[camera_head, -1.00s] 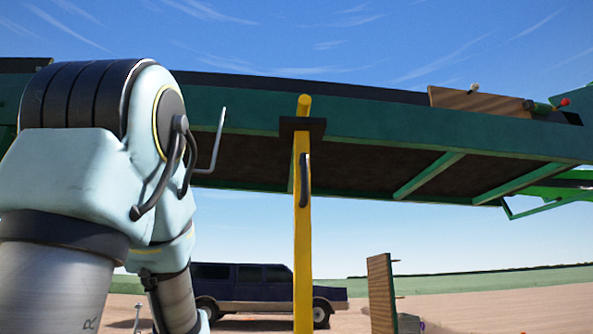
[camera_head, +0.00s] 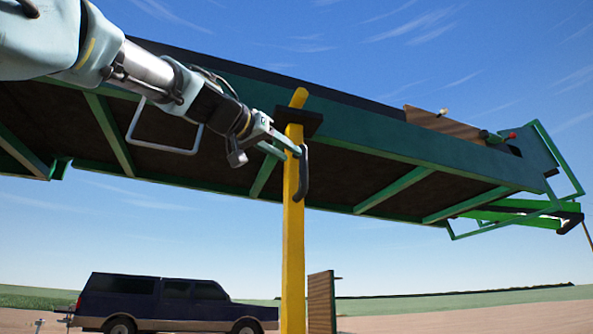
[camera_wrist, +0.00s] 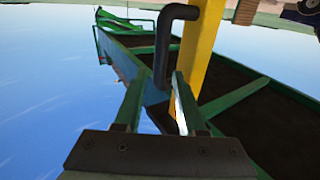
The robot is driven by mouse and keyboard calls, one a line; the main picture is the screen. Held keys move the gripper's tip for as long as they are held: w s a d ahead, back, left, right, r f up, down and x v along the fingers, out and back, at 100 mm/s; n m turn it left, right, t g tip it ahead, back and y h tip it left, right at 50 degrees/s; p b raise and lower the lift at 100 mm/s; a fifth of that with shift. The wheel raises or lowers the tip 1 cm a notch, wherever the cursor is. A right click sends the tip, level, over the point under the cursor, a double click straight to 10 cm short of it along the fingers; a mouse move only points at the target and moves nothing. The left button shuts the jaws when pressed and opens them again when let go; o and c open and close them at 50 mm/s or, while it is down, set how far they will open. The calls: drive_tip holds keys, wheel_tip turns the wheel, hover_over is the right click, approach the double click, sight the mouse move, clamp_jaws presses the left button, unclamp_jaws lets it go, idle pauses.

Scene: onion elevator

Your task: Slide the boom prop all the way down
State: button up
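The boom prop (camera_head: 293,235) is a yellow upright post, with a dark collar (camera_head: 297,121) where it meets the green boom (camera_head: 400,145). A black handle (camera_head: 303,175) is fixed to the post just below the collar. My gripper (camera_head: 285,146) is at the upper part of the handle, close against the post. In the wrist view the two green fingers (camera_wrist: 158,78) are spread, with the black handle (camera_wrist: 162,50) reaching between their tips and the yellow post (camera_wrist: 200,50) just beyond. I see a gap between fingers and handle. The prop's foot is out of view.
The boom's underside with green cross braces spans overhead. A white bent rod (camera_head: 160,145) hangs under the boom near my arm. Open ground lies right.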

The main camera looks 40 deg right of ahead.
sight(300, 160)
drive_tip(key=p+x, duration=0.4)
drive_tip(key=x, duration=0.4)
drive_tip(key=shift+w+d+r, duration=0.1)
drive_tip(key=shift+w+d, duration=0.05)
drive_tip(key=shift+d, duration=0.25)
drive_tip(key=shift+w+d+p, duration=0.1)
drive_tip(key=shift+d+p, duration=0.25)
drive_tip(key=shift+d, duration=0.25)
drive_tip(key=shift+f, duration=0.2)
drive_tip(key=shift+c, duration=0.2)
clamp_jaws()
